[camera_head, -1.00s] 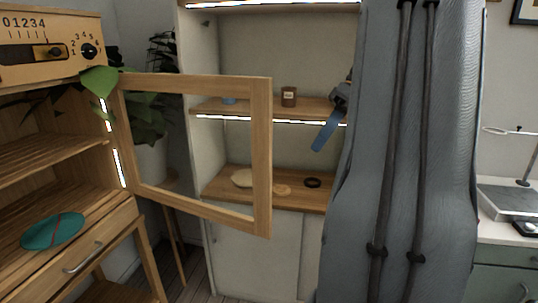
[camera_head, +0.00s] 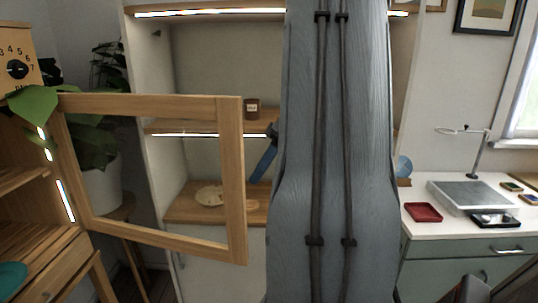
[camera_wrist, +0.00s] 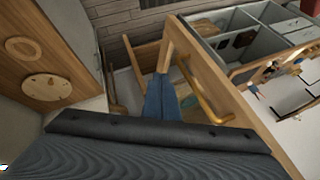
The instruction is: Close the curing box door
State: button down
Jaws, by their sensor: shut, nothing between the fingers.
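The curing box door (camera_head: 231,180) is a wooden frame around an open middle. It stands swung out from the wooden curing box (camera_head: 30,235) at the left. My gripper (camera_head: 262,163) shows blue fingers just right of the door's free edge, partly hidden by my grey arm. In the wrist view the blue fingers (camera_wrist: 163,98) are together and empty, close beside a wooden frame with a bar handle (camera_wrist: 205,95), which looks like the door. I cannot tell whether they touch it.
White shelves with wooden boards (camera_head: 180,212) stand behind, holding a small brown jar (camera_head: 252,108) and a flat round piece (camera_head: 209,195). A potted plant (camera_head: 100,185) is behind the door. A counter (camera_head: 420,236) with a red tray (camera_head: 422,212) is at the right.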

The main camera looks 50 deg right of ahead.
jog(key=a, duration=0.2)
jog(key=s+a+p, duration=0.1)
jog(key=a, duration=0.1)
jog(key=shift+s+f, duration=0.1)
jog(key=shift+f, duration=0.05)
jog(key=shift+a, duration=0.1)
